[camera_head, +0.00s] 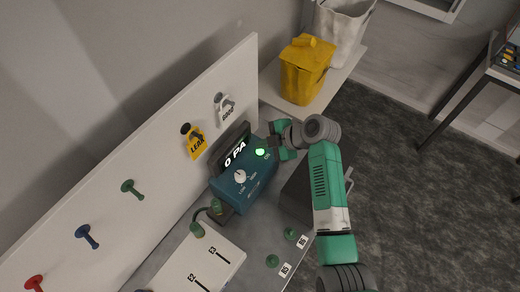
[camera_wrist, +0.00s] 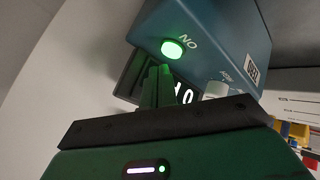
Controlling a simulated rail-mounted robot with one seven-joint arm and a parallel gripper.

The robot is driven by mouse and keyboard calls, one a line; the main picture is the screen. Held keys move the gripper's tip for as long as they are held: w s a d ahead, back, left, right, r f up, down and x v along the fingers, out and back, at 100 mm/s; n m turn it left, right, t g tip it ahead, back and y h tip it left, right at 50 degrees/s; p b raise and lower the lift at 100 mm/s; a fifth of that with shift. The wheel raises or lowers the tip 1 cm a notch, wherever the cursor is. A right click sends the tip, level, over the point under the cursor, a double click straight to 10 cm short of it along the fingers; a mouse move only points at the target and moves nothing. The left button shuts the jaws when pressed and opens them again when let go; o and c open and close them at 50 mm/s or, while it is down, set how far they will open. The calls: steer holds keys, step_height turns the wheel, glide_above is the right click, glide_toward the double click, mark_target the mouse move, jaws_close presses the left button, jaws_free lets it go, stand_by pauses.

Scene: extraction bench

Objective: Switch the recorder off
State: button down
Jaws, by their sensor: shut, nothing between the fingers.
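The recorder is a blue-teal box (camera_head: 243,188) on the bench, with a dark display (camera_head: 236,154) reading "0 PA" behind it. Its round button (camera_head: 260,152) glows green beside the word "ON"; the lit button also shows in the wrist view (camera_wrist: 172,48). A white knob (camera_head: 240,176) sits on the same face. My gripper (camera_head: 275,148) is shut and empty at the button's end of the box. In the wrist view its closed fingers (camera_wrist: 158,85) point toward the button, green light on them. I cannot tell whether they touch it.
A white board with hanging tags (camera_head: 195,141) and coloured pegs (camera_head: 88,237) stands behind the bench. A yellow container (camera_head: 304,70) and a white bag (camera_head: 343,30) stand beyond the recorder. A dark box (camera_head: 297,198) is under my arm. Green knobs (camera_head: 272,261) are at the front.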

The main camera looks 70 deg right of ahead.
mark_target(264, 152)
steer(key=shift+f+b, duration=0.45)
steer(key=shift+f+b, duration=0.4)
steer(key=shift+b, duration=0.05)
stand_by(0.6)
steer(key=shift+r, duration=0.1)
steer(key=shift+r+p, duration=0.5)
steer(key=shift+r, duration=0.25)
step_height(264, 152, up, 5)
steer(key=p, duration=0.3)
stand_by(0.9)
